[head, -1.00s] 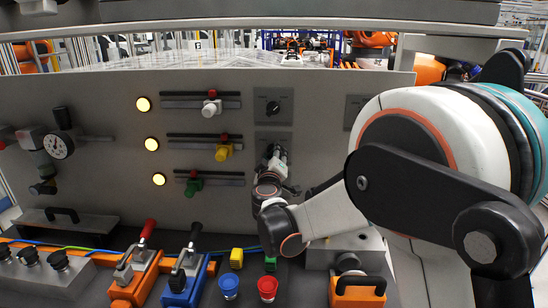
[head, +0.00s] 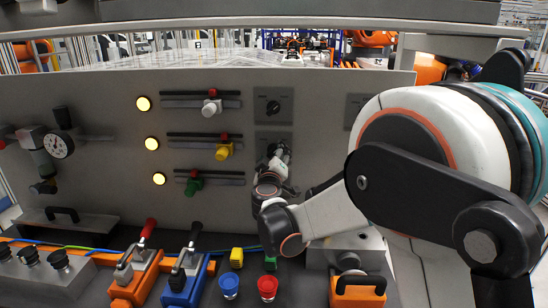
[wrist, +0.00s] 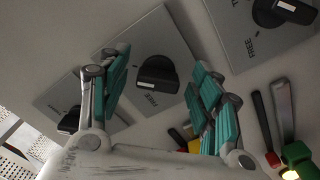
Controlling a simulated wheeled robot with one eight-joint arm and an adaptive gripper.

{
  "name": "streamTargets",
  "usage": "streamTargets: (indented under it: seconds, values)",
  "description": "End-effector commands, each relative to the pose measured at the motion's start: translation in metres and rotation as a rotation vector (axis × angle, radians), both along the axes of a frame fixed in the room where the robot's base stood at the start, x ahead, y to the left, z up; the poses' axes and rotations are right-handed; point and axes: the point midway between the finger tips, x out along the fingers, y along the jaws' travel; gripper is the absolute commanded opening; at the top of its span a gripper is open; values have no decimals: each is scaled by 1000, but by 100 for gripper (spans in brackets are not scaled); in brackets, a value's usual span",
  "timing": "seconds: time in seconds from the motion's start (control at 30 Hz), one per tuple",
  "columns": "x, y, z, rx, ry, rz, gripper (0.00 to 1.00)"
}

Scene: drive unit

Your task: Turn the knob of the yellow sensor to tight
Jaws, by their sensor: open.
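The yellow sensor (head: 223,152) sits on the middle rail of the panel in the head view, with a red piece above it. In the wrist view a black knob (wrist: 157,75) on a grey plate (wrist: 178,38) is seen between my fingers, with the word FREE beside it. My gripper (wrist: 160,98) is open and empty, its teal-padded fingers on either side of this knob in the picture. Contact cannot be told. In the head view my gripper (head: 278,153) is in front of the middle knob plate and largely hides it.
The upper knob plate (head: 273,107) is clear in the head view. Another knob (wrist: 287,11) is at the wrist view's upper right. A white sensor (head: 211,108) and a green sensor (head: 194,187) are on the other rails. Clamps, buttons and blocks fill the bench below.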

Motion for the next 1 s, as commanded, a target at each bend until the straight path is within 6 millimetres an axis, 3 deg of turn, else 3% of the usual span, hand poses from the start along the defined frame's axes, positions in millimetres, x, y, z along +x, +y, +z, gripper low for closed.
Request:
streamTargets:
  seconds: [0.23,0.7,1.0]
  values:
    - [-10,1,1,-1,0,1,58]
    - [-98,4,0,0,0,1,58]
    - [-120,4,0,0,0,0,58]
